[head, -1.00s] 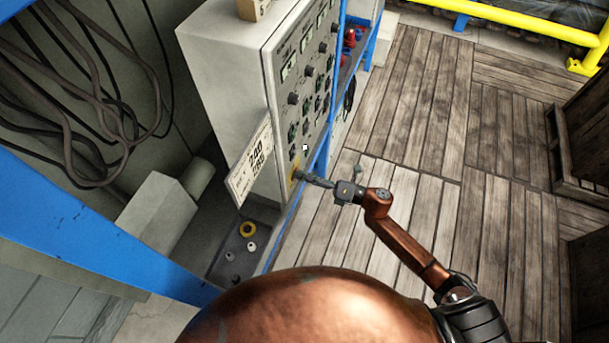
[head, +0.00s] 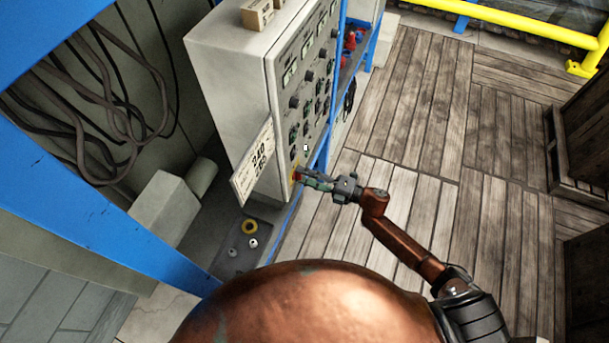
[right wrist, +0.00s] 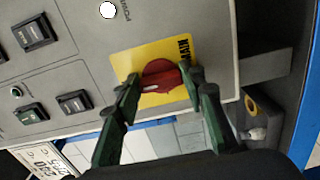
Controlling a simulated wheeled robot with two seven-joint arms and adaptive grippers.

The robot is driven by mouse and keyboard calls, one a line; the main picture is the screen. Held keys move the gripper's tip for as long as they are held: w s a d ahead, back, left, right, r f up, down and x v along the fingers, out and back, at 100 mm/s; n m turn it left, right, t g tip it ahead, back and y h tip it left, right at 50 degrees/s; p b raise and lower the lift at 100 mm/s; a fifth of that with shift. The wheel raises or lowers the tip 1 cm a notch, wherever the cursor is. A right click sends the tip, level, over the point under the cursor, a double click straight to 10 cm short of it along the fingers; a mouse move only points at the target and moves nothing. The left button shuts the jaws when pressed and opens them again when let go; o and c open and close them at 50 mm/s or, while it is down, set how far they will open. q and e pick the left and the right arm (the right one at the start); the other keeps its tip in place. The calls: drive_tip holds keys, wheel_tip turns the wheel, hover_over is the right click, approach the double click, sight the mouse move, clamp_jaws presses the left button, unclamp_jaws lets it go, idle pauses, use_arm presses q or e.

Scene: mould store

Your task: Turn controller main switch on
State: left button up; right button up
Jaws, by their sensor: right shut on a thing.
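The controller (head: 228,60) is a grey cabinet with a panel of knobs and displays on a blue rack. Its main switch is a red rotary handle (right wrist: 160,76) on a yellow plate (right wrist: 188,48) marked MAIN, at the panel's lower corner. In the head view the yellow plate (head: 294,172) shows just past my fingers. My right gripper (head: 306,177) is at the switch. In the right wrist view its two green fingers (right wrist: 163,88) are closed on the red handle from both sides. The handle's exact angle is hard to read. My left gripper is not in view.
A card with printed numbers (head: 253,163) hangs at the cabinet's near edge. A shallow tray (head: 227,264) with a yellow ring (head: 249,227) lies below. Cables (head: 95,105) hang at the left.

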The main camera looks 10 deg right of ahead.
idle(0.3)
drive_tip(key=o, duration=1.2)
drive_tip(key=shift+c, duration=0.2)
drive_tip(key=v, duration=1.2)
drive_tip(key=d+f+m+t+h, duration=0.2)
drive_tip(key=d+f+m+h, duration=0.3)
drive_tip(key=f, duration=0.4)
drive_tip(key=d+f+m+t+h, duration=0.1)
drive_tip(key=d+f+m+h, duration=0.2)
drive_tip(key=d+f+m, duration=0.5)
drive_tip(key=s+d+f+m+g+h, duration=0.1)
drive_tip(key=s+d+f+m+h, duration=0.15)
drive_tip(key=s+f, duration=0.45)
drive_tip(key=s+d+f+m+g+h, duration=0.2)
drive_tip(key=s+f+m+h, duration=0.1)
drive_tip(key=f, duration=0.8)
drive_tip(key=s+f+m+g+h, duration=0.2)
drive_tip(key=s+f+m+g, duration=0.25)
drive_tip(key=s+f, duration=1.05)
drive_tip(key=s+a+f+m+g, duration=0.2)
drive_tip(key=s, duration=1)
drive_tip(key=s+a+f+m+g, duration=0.2)
drive_tip(key=s+a+f+g, duration=0.1)
drive_tip(key=s, duration=1)
drive_tip(key=shift+s+f+m, duration=0.2)
drive_tip(key=shift+s+m, duration=0.1)
drive_tip(key=shift+m, duration=0.1)
